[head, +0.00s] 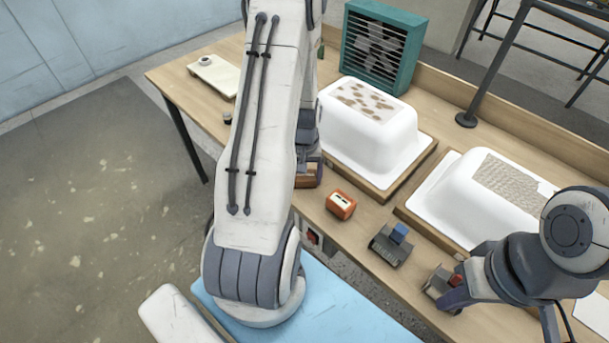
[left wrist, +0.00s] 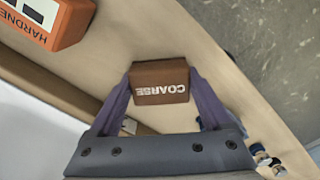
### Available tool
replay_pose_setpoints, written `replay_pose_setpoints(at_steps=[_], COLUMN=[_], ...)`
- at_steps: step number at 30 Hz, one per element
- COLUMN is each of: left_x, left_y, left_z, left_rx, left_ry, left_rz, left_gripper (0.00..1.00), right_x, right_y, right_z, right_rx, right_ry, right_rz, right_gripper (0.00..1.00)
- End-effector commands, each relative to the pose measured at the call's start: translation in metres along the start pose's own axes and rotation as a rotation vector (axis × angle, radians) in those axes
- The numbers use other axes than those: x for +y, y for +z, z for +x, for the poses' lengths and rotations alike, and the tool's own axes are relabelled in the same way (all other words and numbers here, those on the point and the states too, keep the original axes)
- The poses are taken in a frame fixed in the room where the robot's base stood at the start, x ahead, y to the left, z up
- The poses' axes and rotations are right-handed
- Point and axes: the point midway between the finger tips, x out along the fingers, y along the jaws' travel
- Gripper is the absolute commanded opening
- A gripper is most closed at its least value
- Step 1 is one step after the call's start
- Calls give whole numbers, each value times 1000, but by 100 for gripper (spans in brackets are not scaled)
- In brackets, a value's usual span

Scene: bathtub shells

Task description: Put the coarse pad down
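The coarse pad (left wrist: 160,84) is a brown block with white lettering that reads COARSE upside down in the left wrist view. My left gripper (left wrist: 160,78) has its two purple fingers against opposite sides of it, shut on it. In the head view the pad (head: 309,176) shows partly below my left gripper (head: 307,164), by the near edge of the table (head: 230,55). Whether it touches the tabletop cannot be told. My right gripper (head: 453,294) is beside a grey tool with a red top (head: 438,282); its fingers are too hidden to judge.
An orange hardness meter (head: 341,205) and a grey tool with a blue top (head: 391,246) stand along the near edge. Two white tub shells (head: 385,140) (head: 455,195) stand behind on wooden bases. A teal fan box (head: 380,48) is at the back.

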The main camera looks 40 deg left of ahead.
Motion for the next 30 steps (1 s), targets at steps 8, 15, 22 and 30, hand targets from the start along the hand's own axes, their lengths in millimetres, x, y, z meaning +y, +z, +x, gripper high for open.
replay_pose_setpoints(at_steps=[8,15,22,30], left_x=[0,0,0,0], left_y=[0,0,0,1], left_z=[-23,-78,-114,-124], left_rx=[2,4,1,-3], left_ry=[0,1,0,0], left_rz=[0,0,0,0], left_gripper=[100,100,100,100], right_x=[0,0,0,0], right_y=[0,0,0,0], right_z=[-1,0,0,0], right_rx=[0,0,0,0], right_ry=[0,0,0,0], right_rz=[0,0,0,0], right_gripper=[0,0,0,0])
